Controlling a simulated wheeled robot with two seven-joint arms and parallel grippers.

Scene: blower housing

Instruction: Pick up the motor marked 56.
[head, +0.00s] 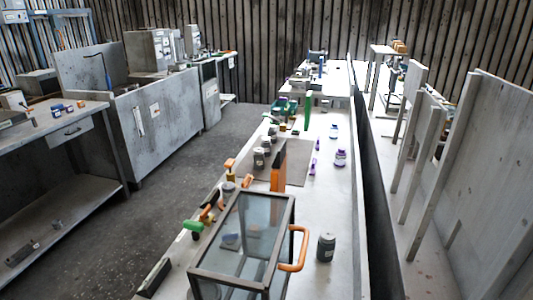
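A dark grey cylindrical can with a lighter top (325,247) stands upright on the long workbench, right of a glass-sided case. Several similar small grey cylinders, one of them here (259,157), stand in a group further along the bench's left side. A white and purple round item (340,158) stands on the bench's right side, with a smaller one (333,131) beyond it. No number is legible on any of them, so I cannot tell which is the motor marked 56. Neither of my grippers shows in the head view.
The glass case (243,240) with an orange handle (297,249) fills the near bench (340,215). An orange upright panel (278,172) and orange and green tools (193,226) stand behind and left of it. Grey floor (170,190) lies open to the left. Grey panels (480,170) line the right.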

